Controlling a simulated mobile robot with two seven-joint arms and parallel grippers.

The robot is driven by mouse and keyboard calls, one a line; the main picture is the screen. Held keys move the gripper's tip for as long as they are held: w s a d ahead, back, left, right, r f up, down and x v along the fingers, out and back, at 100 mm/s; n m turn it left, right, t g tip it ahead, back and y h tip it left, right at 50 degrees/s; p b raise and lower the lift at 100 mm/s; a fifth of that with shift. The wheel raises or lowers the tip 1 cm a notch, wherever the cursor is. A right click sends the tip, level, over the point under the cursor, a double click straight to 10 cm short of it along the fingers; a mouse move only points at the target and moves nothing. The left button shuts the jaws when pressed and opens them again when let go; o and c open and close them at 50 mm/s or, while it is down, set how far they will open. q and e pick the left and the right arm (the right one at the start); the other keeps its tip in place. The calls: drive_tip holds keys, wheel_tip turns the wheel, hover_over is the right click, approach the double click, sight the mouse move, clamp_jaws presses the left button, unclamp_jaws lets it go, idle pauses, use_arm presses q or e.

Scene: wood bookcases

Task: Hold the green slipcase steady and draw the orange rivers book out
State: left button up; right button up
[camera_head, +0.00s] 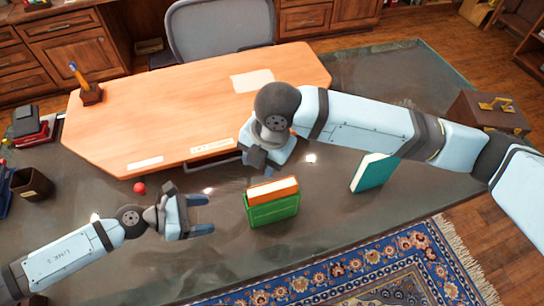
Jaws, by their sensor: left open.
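The green slipcase (272,212) stands on the dark glassy desk top near its front edge. The orange rivers book (272,190) sits in it, with its orange face and pale top edge showing above the slipcase. My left gripper (205,215) is to the left of the slipcase, apart from it, with its two blue fingers spread and nothing between them. My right gripper (258,165) is above and behind the book, pointing down. Its fingertips are largely hidden by its own wrist, so I cannot tell whether it is open or touches anything.
A teal book (373,173) stands on the desk to the right. A red ball (139,187) lies behind my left arm. A pen holder (90,92) and a paper (252,80) are on the orange wooden board (190,95). A brown box (488,112) is at far right.

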sight(277, 184)
use_arm(q)
drive_tip(key=x, duration=1.4)
drive_tip(key=shift+a, duration=0.1)
use_arm(e)
drive_tip(key=shift+d+r+n+h, duration=0.2)
drive_tip(key=shift+d+n+h, duration=0.25)
drive_tip(key=shift+d+h, duration=0.15)
drive_tip(key=shift+d+r+n+h, duration=0.2)
drive_tip(key=shift+d+n+h, duration=0.25)
drive_tip(key=shift+d+h, duration=0.15)
use_arm(q)
drive_tip(key=c, duration=0.9)
drive_tip(key=shift+c, duration=0.2)
use_arm(e)
drive_tip(key=o, duration=0.3)
drive_tip(key=m, duration=0.3)
drive_tip(key=f+m, duration=0.1)
drive_tip(key=m, duration=0.3)
drive_tip(key=d+m, duration=0.1)
drive_tip(key=m, duration=0.2)
drive_tip(key=shift+w+d+f, duration=0.1)
drive_tip(key=shift+w+f, duration=0.1)
drive_tip(key=shift+m, duration=0.4)
wheel_tip(277, 184, down, 12)
